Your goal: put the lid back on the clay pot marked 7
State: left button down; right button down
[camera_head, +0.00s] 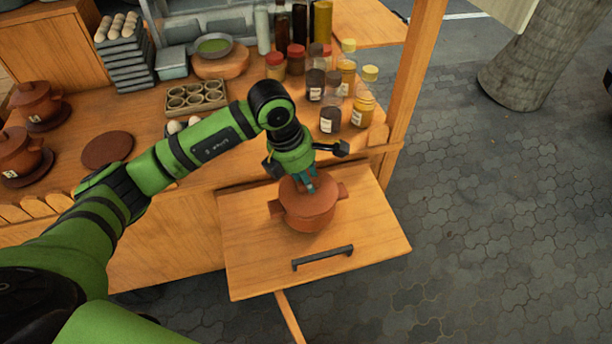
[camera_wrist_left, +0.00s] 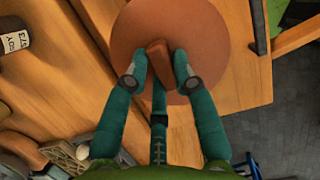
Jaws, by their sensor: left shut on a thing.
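A reddish-brown clay pot (camera_head: 308,221) with two side handles stands upright on the wooden pull-out board. Its clay lid (camera_head: 322,200) is at the pot's mouth; I cannot tell whether it rests fully on the rim. My left gripper (camera_head: 307,186) comes down from above and is shut on the lid's knob. In the left wrist view the gripper (camera_wrist_left: 160,72) has its teal fingers on both sides of the knob, and the round lid (camera_wrist_left: 195,30) fills the top middle and hides the pot. No number shows on this pot. My right gripper is not in view.
Two marked, lidded clay pots (camera_head: 36,105) (camera_head: 18,150) stand at the left on dark round mats. An empty mat (camera_head: 107,150) lies beside them. Spice jars (camera_head: 330,116) stand behind the board. The board's front (camera_head: 250,270) is clear around a black handle (camera_head: 322,258).

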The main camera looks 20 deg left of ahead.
pick_arm(q)
jog(key=shift+c, duration=2.2)
grip_release()
jog(key=shift+r+p, duration=1.85)
jog(key=shift+r, duration=1.7)
grip_shut()
